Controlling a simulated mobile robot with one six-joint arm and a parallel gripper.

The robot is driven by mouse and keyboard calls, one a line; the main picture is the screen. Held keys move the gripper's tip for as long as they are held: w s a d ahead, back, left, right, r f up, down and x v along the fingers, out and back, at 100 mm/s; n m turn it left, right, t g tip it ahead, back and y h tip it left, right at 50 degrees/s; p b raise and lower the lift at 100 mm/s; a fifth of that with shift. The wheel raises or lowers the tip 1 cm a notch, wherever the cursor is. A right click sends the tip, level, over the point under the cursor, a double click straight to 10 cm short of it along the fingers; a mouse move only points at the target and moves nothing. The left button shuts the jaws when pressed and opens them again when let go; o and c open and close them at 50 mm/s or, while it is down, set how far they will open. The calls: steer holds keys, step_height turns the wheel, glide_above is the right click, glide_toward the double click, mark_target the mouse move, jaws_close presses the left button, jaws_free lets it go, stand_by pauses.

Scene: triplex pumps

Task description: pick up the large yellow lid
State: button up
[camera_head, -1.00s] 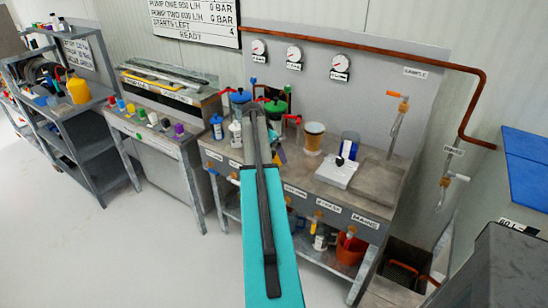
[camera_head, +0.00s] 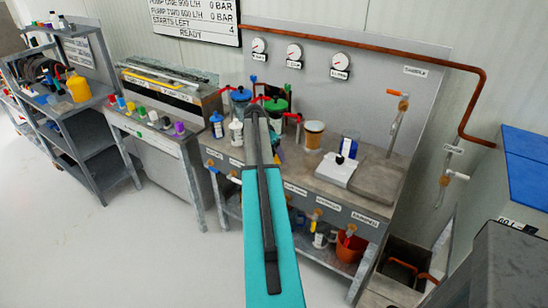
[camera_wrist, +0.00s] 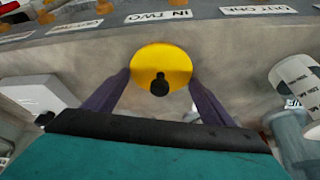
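The large yellow lid (camera_wrist: 161,58) is a round, flat disc with a black knob (camera_wrist: 160,86), seen in the wrist view over the grey bench top. My gripper (camera_wrist: 159,78) is open, with one dark purple finger on each side of the lid. The fingertips are close to the lid's edges, and I see no clear grip on the rim or knob. I cannot tell the height gap between fingers and lid. In the head view, my teal and black arm hides the lid and my fingertips.

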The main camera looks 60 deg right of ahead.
steer(key=shift+c, duration=1.4)
steer(key=shift+r, duration=0.2)
steer(key=shift+r+b, duration=0.75)
steer(key=shift+r, duration=0.75)
steer(key=s+a+r+b, duration=0.1)
steer(key=s+a+b, duration=0.2)
steer(key=s+a, duration=0.6)
steer(key=a, duration=0.4)
steer(key=shift+a+r, duration=0.15)
steer(key=shift+r, duration=0.2)
